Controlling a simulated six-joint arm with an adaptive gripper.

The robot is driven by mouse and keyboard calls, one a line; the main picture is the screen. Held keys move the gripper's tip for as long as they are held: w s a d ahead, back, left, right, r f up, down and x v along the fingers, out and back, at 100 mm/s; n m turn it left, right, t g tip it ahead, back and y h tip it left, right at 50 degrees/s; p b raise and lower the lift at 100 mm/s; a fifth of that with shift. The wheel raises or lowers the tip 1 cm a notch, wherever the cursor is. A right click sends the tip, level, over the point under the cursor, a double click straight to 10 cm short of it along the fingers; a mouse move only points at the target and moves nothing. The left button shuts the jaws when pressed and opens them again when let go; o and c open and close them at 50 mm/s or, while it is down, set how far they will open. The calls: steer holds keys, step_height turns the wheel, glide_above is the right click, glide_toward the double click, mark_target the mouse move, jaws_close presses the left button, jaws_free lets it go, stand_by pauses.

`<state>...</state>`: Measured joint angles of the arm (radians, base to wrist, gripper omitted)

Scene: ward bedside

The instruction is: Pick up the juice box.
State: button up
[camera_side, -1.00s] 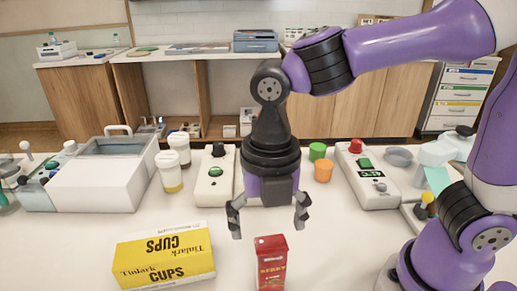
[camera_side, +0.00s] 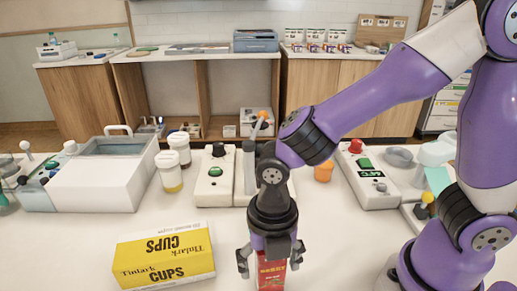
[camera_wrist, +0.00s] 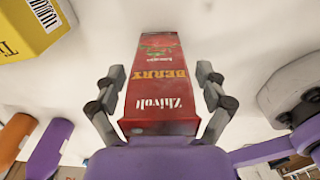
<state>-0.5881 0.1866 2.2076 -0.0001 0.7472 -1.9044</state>
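The juice box (camera_side: 270,276) is a red carton standing at the front of the white table, its top hidden behind my gripper in the side view. In the wrist view the juice box (camera_wrist: 161,82) shows the words "Berry" and "Zhivolt" and lies between the two fingers. My gripper (camera_side: 270,262) points down over the juice box with one finger on each side. In the wrist view my gripper (camera_wrist: 161,92) is open, with a gap between the box and each finger.
A yellow cups box (camera_side: 164,257) lies left of the juice box. White-capped bottles (camera_side: 170,171), a control box with a green button (camera_side: 214,175) and an orange cup (camera_side: 323,171) stand behind. The table between the cups box and the bottles is clear.

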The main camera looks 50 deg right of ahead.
steer(key=c, duration=0.7)
steer(key=shift+o, duration=0.2)
